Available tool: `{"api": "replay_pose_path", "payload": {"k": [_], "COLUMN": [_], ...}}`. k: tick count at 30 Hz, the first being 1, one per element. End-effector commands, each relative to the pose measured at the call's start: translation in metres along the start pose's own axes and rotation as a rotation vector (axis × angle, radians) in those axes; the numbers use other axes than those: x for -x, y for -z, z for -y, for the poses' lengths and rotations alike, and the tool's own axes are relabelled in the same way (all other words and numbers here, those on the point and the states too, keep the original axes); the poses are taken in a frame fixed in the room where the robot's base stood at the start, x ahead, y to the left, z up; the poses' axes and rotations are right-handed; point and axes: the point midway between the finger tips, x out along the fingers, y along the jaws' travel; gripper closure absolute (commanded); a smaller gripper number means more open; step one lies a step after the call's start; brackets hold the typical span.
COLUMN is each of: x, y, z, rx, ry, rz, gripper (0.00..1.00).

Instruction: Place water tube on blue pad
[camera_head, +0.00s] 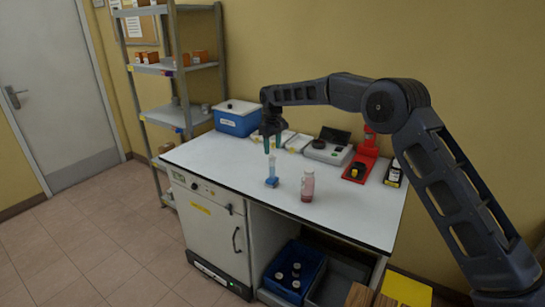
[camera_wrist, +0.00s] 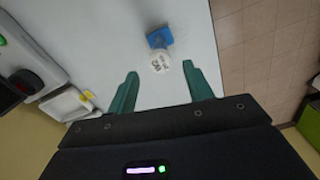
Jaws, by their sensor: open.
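A slim clear tube with a bluish tint (camera_head: 272,167) stands upright near the front middle of the white worktop. Its lower end meets a small blue square piece (camera_head: 271,182); I cannot tell whether this is a separate pad or the tube's foot. In the wrist view the tube's pale top with dark lettering (camera_wrist: 160,63) shows just beyond the fingertips, with the blue piece (camera_wrist: 159,38) behind it. My gripper (camera_head: 272,144) points down above the tube, its teal fingers open and empty. In the wrist view the fingers (camera_wrist: 159,82) stand apart on either side of the tube's line.
A bottle with pink liquid (camera_head: 307,186) stands right of the tube. Behind are a blue box (camera_head: 237,118), a grey device (camera_head: 327,151) and a red stand (camera_head: 360,166). The worktop (camera_head: 225,160) is clear to the left.

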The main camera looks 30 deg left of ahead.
Motion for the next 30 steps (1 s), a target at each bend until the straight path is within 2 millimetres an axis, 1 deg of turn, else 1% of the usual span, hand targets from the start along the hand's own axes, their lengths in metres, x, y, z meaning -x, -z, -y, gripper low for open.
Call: {"api": "replay_pose_path", "payload": {"k": [1,3,6,10,17,20,23,26,27,29,30], "x": [0.008,0.016,0.024,0.029,0.03,0.037,0.056,0.083,0.095,0.11,0.12], "y": [0.001,0.0,0.0,0.0,-0.001,-0.007,-0.027,-0.059,-0.074,-0.097,-0.113], "z": [0.0,0.0,0.0,0.0,-0.001,-0.009,-0.029,-0.057,-0.069,-0.086,-0.095], "rx": [0.0,0.0,-0.001,-0.001,-0.001,-0.014,-0.047,-0.097,-0.121,-0.155,-0.177], "ry": [-0.001,0.0,-0.001,0.0,-0.001,-0.003,-0.01,-0.02,-0.024,-0.031,-0.035], "rz": [-0.003,-0.001,-0.002,-0.001,-0.001,-0.005,-0.015,-0.028,-0.034,-0.044,-0.049], "gripper": [0.49,0.49,0.49,0.49,0.49,0.49,0.49,0.49,0.49,0.49,0.49]}}
